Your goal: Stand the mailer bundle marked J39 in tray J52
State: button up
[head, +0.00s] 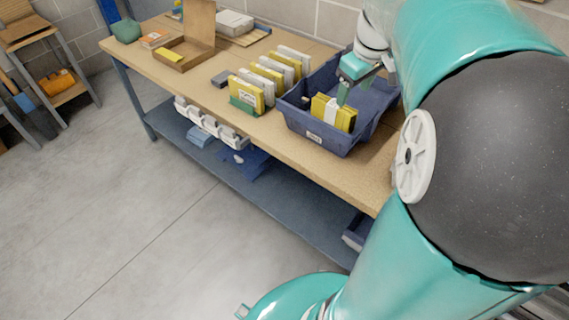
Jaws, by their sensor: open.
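A blue tray (294,117) stands on the wooden workbench, with a small white label on its front wall that is too small to read. Inside it, near the front wall, a yellow mailer bundle (347,119) with a white band stands upright. Its mark cannot be read. My gripper (344,92) reaches down into the tray, just behind and above the bundle. It is open; one green finger shows close to the bundle's top, and whether it touches is unclear. The other finger is hard to make out.
A row of yellow and white mailers (272,73) stands left of the tray, with a green piece (243,104) at its front. White bins (233,137) hang below the bench edge.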

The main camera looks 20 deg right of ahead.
jog(key=s+a+f+m+t, duration=0.1)
jog(key=s+a, duration=0.5)
jog(key=a, duration=0.5)
jog(key=s+a+m+t, duration=0.1)
jog(key=s+a, duration=0.5)
jog(key=a, duration=0.6)
jog(key=shift+s+f+m+t+y, duration=0.2)
jog(key=shift+f+m+t+y, duration=0.1)
jog(key=shift+f+m+t, duration=0.15)
jog(key=shift+s, duration=0.1)
